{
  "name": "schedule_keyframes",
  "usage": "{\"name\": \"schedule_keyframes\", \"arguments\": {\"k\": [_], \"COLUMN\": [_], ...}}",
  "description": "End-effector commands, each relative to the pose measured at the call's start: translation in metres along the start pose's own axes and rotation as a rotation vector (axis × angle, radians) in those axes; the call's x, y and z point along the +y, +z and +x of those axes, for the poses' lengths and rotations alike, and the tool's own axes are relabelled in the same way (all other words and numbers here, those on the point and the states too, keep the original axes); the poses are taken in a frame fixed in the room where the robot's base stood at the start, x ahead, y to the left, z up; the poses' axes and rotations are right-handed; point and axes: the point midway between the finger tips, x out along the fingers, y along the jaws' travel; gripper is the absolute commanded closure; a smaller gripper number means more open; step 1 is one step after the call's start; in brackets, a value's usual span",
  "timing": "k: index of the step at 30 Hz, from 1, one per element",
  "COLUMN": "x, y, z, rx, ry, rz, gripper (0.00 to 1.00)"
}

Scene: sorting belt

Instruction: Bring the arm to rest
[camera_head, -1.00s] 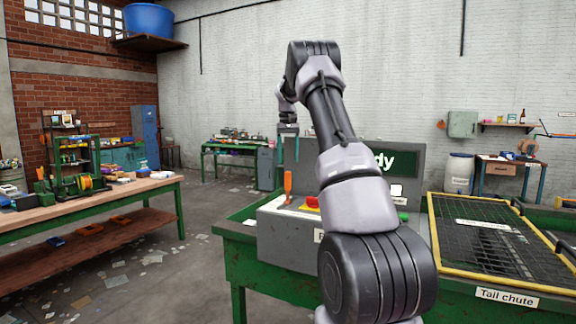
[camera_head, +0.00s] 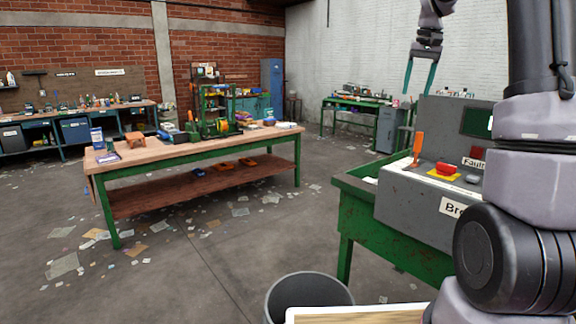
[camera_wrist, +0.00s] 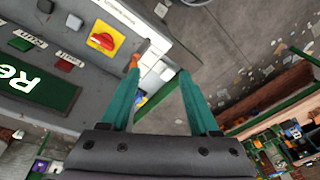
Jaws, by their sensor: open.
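My gripper (camera_head: 418,90) hangs at the end of my raised arm at the upper right of the head view, fingers down. Its two teal fingers are apart with nothing between them that I can see held; they also show in the wrist view (camera_wrist: 160,74). The grey control console (camera_head: 400,198) stands below it. An orange-handled lever (camera_head: 418,146) rises from the console, below the fingertips in the head view. In the wrist view the orange handle (camera_wrist: 134,62) appears by the left fingertip; I cannot tell the gap.
A red knob on a yellow plate (camera_head: 444,170) sits on the console, on a green bench (camera_head: 358,200). A dark bin (camera_head: 308,290) stands in front. A long wooden workbench (camera_head: 200,150) is at left. The floor between is open, with scattered papers.

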Motion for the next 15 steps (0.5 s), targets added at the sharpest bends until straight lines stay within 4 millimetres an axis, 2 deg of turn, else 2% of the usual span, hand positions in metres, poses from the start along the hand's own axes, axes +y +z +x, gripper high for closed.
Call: {"name": "schedule_keyframes", "arguments": {"k": [1,6,12,15], "x": [-0.008,-0.026,-0.039,-0.042], "y": [0.021,0.086,0.168,0.208], "z": [-0.014,-0.042,-0.058,-0.057], "rx": [0.026,0.105,0.195,0.238], "ry": [-0.016,-0.068,-0.132,-0.164], "rz": [-0.003,-0.001,0.005,0.011], "gripper": [0.38,0.38,0.38,0.38]}}
